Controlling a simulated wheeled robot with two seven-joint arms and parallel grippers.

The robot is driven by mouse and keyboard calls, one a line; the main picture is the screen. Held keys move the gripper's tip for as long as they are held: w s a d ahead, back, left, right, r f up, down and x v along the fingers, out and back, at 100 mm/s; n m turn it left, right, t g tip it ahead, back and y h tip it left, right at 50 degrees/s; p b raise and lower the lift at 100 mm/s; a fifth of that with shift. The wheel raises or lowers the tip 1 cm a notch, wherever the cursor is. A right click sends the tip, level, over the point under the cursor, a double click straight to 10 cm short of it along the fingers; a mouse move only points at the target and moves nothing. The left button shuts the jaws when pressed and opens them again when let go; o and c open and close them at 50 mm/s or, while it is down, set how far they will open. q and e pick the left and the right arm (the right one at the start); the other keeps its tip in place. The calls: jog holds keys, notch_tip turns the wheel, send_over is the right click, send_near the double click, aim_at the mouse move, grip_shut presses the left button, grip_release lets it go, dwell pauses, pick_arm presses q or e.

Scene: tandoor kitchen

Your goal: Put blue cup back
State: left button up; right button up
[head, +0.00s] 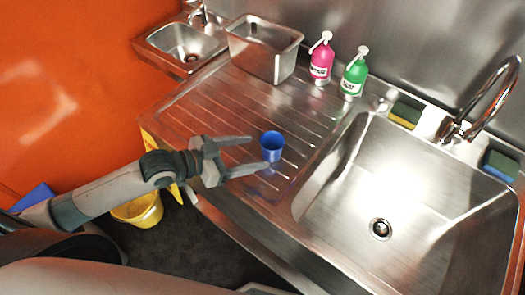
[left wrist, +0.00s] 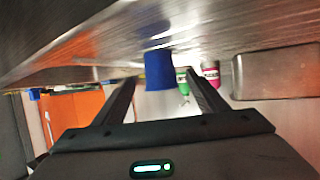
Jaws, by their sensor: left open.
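The blue cup (head: 272,146) stands upright on the ribbed steel drainboard, left of the sink basin. My left gripper (head: 250,156) is open, with its two fingers pointing at the cup. The cup is just beyond the fingertips, close to the gap between them. In the left wrist view the blue cup (left wrist: 159,70) shows ahead of the open fingers (left wrist: 162,88), and that picture looks upside down. The cup does not appear gripped. My right gripper is not in view.
A steel container (head: 264,50), a pink bottle (head: 321,62) and a green bottle (head: 353,76) stand along the back. The sink basin (head: 400,200) is at right with a faucet and sponges (head: 405,113). A yellow bucket (head: 140,209) is on the floor. The drainboard around the cup is clear.

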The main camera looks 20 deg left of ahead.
pick_arm(q)
jog(key=v, duration=0.4)
jog(key=shift+b, duration=0.4)
jog(key=shift+s+a+r, duration=0.1)
jog(key=shift+s+a, duration=0.05)
dwell(0.4)
